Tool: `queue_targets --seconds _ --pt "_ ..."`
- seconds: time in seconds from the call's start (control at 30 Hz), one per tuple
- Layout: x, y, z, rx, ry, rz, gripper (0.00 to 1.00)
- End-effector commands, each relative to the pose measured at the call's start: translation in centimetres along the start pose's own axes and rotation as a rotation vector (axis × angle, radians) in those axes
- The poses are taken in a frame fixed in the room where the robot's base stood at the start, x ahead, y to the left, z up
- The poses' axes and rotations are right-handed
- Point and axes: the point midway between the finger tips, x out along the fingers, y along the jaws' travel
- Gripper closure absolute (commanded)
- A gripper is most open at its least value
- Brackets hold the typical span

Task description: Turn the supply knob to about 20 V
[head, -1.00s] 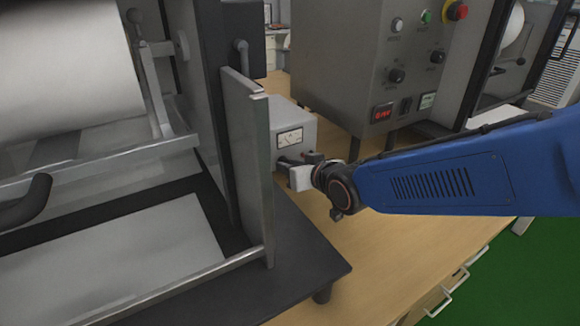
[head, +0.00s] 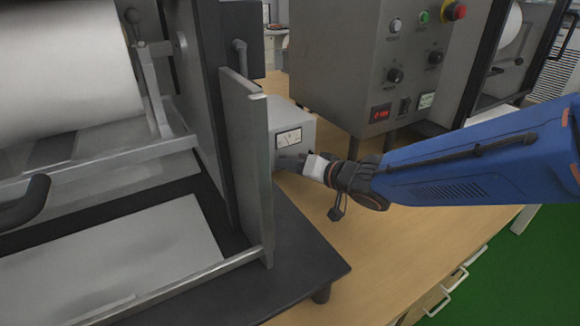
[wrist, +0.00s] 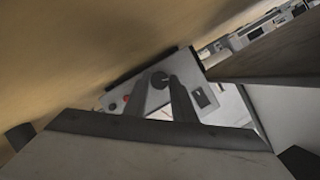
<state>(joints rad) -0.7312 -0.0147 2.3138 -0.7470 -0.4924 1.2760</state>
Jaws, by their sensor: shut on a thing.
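The supply is a grey box (head: 292,117) with a white needle meter (head: 289,138) on its front. It stands on the wooden bench behind a metal side plate; the needle is too small to read. My gripper (wrist: 161,88) is shut on the knob, one finger on each side. In the head view my gripper (head: 290,163) is at the supply's front, below the meter, and hides the knob.
A metal side plate (head: 247,150) of the roller machine stands close left of my gripper. A tall grey control cabinet (head: 375,60) with buttons and a red display stands behind my arm. Bare bench (head: 365,245) lies in front, below my arm.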

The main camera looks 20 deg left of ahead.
Motion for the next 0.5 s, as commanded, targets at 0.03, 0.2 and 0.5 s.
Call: queue_targets --seconds 0.03,0.2,0.5 --pt "-0.02 0.26 -0.02 0.029 -0.001 -0.008 0.99" --pt "0.02 0.37 -0.01 0.135 -0.007 -0.051 0.99" --pt "0.01 0.44 -0.05 0.256 -0.012 -0.101 0.99"
